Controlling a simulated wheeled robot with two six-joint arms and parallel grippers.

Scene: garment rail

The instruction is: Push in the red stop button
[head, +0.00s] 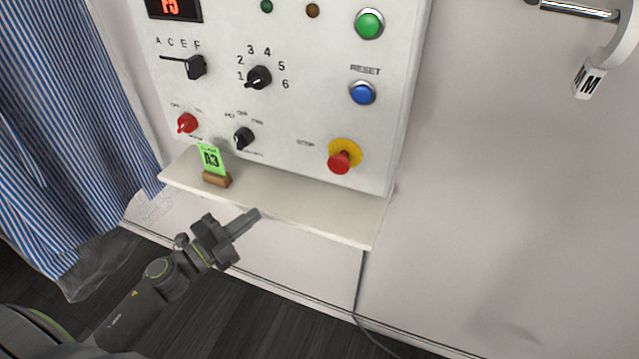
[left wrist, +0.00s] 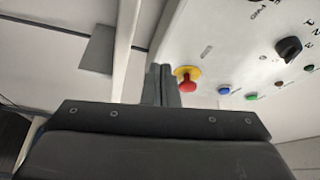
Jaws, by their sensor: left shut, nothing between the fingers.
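The red stop button (head: 339,162) sits on a yellow round base at the lower right of the white control panel (head: 300,140), beside the STOP label. It also shows in the left wrist view (left wrist: 187,86), just right of my fingers. My left gripper (head: 254,215) is shut and empty. In the head view it is below and left of the button, near the front edge of the shelf, and apart from the button. In the left wrist view the closed fingers (left wrist: 162,84) point toward the panel. My right gripper is not in view.
A shelf (head: 300,213) juts out under the panel, with a green A3 card (head: 211,158) in a wooden holder. Blue reset (head: 362,92) and green (head: 369,24) buttons are above the stop button. Striped cloth (head: 65,130) hangs at the left.

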